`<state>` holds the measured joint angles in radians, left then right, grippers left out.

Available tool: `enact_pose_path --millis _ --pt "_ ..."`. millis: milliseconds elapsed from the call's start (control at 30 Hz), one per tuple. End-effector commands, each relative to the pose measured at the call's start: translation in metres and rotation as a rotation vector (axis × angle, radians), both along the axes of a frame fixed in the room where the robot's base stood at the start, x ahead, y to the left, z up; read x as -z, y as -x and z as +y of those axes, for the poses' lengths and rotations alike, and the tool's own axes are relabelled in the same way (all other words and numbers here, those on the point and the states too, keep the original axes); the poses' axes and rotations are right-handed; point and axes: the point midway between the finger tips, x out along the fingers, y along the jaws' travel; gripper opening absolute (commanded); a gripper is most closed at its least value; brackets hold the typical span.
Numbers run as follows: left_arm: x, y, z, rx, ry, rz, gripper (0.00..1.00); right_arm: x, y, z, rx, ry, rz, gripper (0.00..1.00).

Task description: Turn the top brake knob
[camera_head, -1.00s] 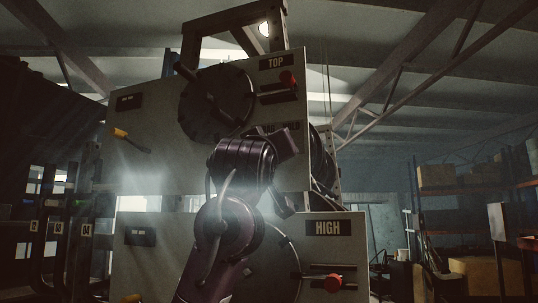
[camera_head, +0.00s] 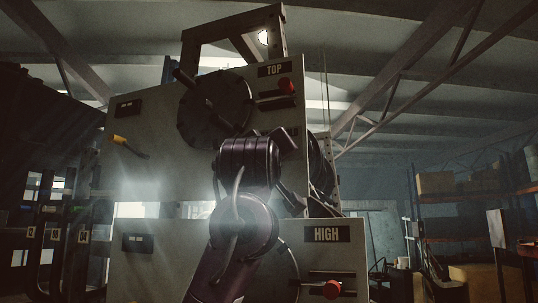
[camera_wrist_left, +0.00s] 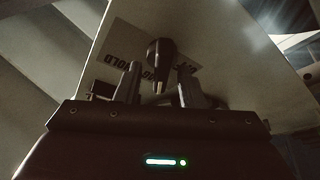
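The top brake knob (camera_wrist_left: 160,52) is dark, with a pale mark on its lower end. In the left wrist view it stands on the pale panel beside an upside-down label (camera_wrist_left: 130,52) whose readable part is "HOLD". My left gripper (camera_wrist_left: 158,68) is open, with one finger to each side of the knob and a visible gap on both sides. I cannot tell how deep the knob sits between the fingers. In the head view my left arm and gripper cover the knob below the "TOP" plate (camera_head: 274,69). My right gripper is not in view.
The upper panel (camera_head: 160,170) carries a large dark disc (camera_head: 214,108), a red knob (camera_head: 287,86) and a yellow handle (camera_head: 119,139). The lower panel (camera_head: 345,260) has a "HIGH" plate (camera_head: 326,234) and another red knob (camera_head: 333,289). Shelves (camera_head: 465,205) with boxes stand far right.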

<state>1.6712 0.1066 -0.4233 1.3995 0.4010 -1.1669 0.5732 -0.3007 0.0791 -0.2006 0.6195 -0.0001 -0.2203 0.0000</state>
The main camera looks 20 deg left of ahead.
Motion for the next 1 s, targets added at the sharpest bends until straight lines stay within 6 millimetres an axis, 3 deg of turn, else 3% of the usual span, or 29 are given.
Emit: enact_pose_path --millis 267,700,1000 --pt "0.005 0.001 -0.001 -0.001 -0.002 0.005 0.35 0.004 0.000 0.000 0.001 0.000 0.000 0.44" --pt "0.029 0.061 -0.011 -0.001 -0.002 0.003 0.35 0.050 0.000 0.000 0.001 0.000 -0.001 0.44" --pt "0.028 0.070 -0.013 0.000 -0.001 0.005 0.35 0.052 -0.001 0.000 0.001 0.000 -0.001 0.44"
